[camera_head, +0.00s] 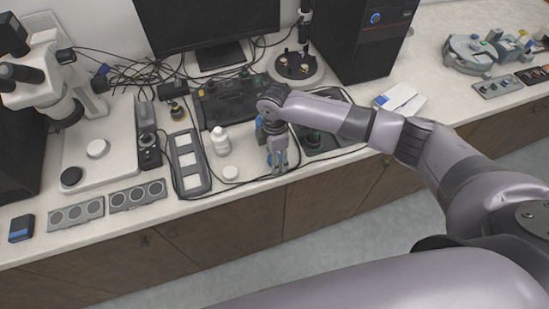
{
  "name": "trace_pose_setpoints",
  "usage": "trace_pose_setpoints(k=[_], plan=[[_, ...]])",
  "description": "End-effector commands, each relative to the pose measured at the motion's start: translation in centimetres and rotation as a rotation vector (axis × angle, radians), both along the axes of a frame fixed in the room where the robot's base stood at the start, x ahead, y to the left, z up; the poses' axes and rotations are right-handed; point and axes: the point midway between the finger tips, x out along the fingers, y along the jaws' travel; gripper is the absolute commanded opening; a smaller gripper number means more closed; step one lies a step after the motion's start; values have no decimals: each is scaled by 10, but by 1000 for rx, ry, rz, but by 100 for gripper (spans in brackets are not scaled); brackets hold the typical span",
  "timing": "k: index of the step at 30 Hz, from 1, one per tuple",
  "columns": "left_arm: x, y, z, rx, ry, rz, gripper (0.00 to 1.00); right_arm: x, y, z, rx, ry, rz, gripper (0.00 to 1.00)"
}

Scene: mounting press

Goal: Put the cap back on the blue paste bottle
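A white bottle (220,141) stands upright on the bench, left of my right gripper. A flat white round piece (230,172), which looks like a cap, lies on the bench just in front of the bottle. I cannot make out any blue paste or label on the bottle. My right gripper (277,168) points down over the bench, to the right of the bottle and the cap and apart from both. Its fingers are small and close together, with bluish parts; I cannot tell whether they are open or hold anything. My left gripper is not in view.
A grey tray with pale squares (188,160) lies left of the bottle. A microscope (50,85) stands at left, a computer tower (362,40) at back right. Cables run near the front edge.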

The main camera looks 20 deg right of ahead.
Motion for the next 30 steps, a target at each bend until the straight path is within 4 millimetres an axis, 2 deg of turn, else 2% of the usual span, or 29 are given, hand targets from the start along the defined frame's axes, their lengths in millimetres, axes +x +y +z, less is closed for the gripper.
trace_pose_setpoints(k=[2, 18, 26, 30], plan=[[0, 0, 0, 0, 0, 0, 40, 0, 0, 0, 0, 0, 0, 58], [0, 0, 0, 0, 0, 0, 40, 0, 0, 0, 0, 0, 0, 24], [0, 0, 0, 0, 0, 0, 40, 0, 0, 2, 0, 0, 0, 23], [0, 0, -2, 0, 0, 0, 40, 1, 0, 9, 1, -2, 0, 23]])
